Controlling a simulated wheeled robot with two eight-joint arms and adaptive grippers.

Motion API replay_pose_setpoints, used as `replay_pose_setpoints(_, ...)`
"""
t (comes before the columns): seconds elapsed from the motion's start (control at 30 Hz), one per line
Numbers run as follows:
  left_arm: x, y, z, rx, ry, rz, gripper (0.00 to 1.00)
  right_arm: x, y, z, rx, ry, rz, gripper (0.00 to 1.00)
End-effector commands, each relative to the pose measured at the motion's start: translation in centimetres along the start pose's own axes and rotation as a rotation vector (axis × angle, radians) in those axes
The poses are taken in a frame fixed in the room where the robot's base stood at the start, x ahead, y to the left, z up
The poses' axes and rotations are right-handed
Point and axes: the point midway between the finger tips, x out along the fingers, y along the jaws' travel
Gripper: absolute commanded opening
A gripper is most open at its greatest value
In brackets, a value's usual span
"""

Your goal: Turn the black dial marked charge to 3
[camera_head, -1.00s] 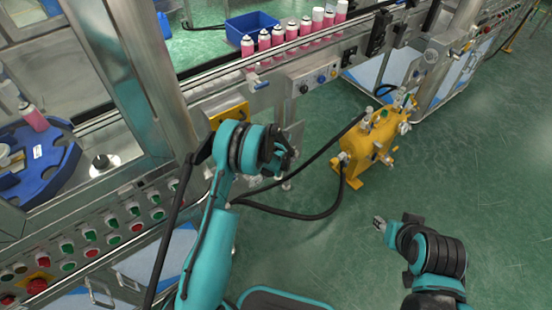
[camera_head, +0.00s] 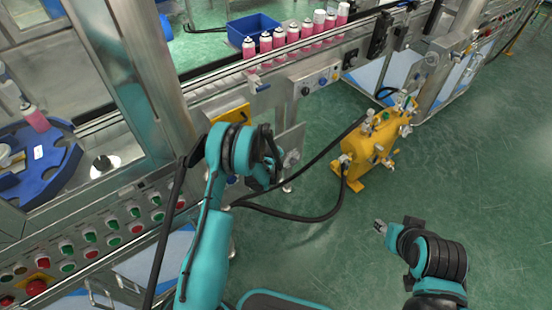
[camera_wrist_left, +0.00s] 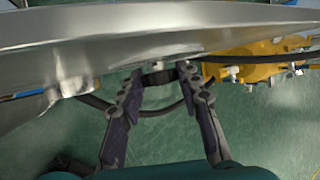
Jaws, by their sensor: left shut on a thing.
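My left gripper (camera_head: 272,170) is low at the front of the machine, beside a small metal panel (camera_head: 291,143). In the left wrist view, my left gripper's two fingers (camera_wrist_left: 162,88) are on both sides of a short black round piece, the dial (camera_wrist_left: 158,77), under a metal edge. The gripper is shut on it. The dial's marking and number scale do not show, and in the head view the dial is hidden by my gripper. My right gripper (camera_head: 380,227) hangs over the green floor, apart from everything; its fingers are too small to judge.
A yellow tank (camera_head: 368,147) with black hoses (camera_head: 300,217) stands right of my left gripper. Pink cans (camera_head: 292,36) line the conveyor above. A panel of red and green buttons (camera_head: 112,224) is at left. The floor at right is clear.

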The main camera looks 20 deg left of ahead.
Motion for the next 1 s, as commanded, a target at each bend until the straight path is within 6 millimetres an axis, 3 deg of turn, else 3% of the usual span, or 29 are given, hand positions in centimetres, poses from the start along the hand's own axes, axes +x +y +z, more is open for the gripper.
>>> replay_pose_setpoints(0.2, 0.0, 0.2, 0.0, -0.05, 0.0, -0.115, 0.06, 0.0, 0.0, 0.0, 0.0, 0.0, 0.0, 0.4)
replay_pose_setpoints(0.47, 0.0, 0.2, -0.1, -0.05, 0.0, -0.118, 0.06, 0.0, 0.0, 0.0, 0.0, 0.0, 0.0, 0.4)
replay_pose_setpoints(0.5, 0.0, 0.2, -0.1, -0.05, 0.0, -0.117, 0.42, 0.0, 0.0, 0.0, 0.0, 0.0, 0.0, 0.4)
replay_pose_setpoints(0.57, 0.0, 0.2, -0.1, -0.05, 0.0, -0.117, 0.56, 0.0, 0.0, 0.0, 0.0, 0.0, 0.0, 0.4)
replay_pose_setpoints(0.87, -0.1, 0.2, 0.0, -0.05, 0.0, -0.117, 0.56, 0.0, 0.0, 0.0, 0.0, 0.0, 0.0, 0.4)
replay_pose_setpoints(1.0, -1.2, 0.3, 0.0, -0.05, 0.0, -0.117, 0.56, 0.0, 0.0, 0.0, 0.0, 0.0, 0.0, 0.4)
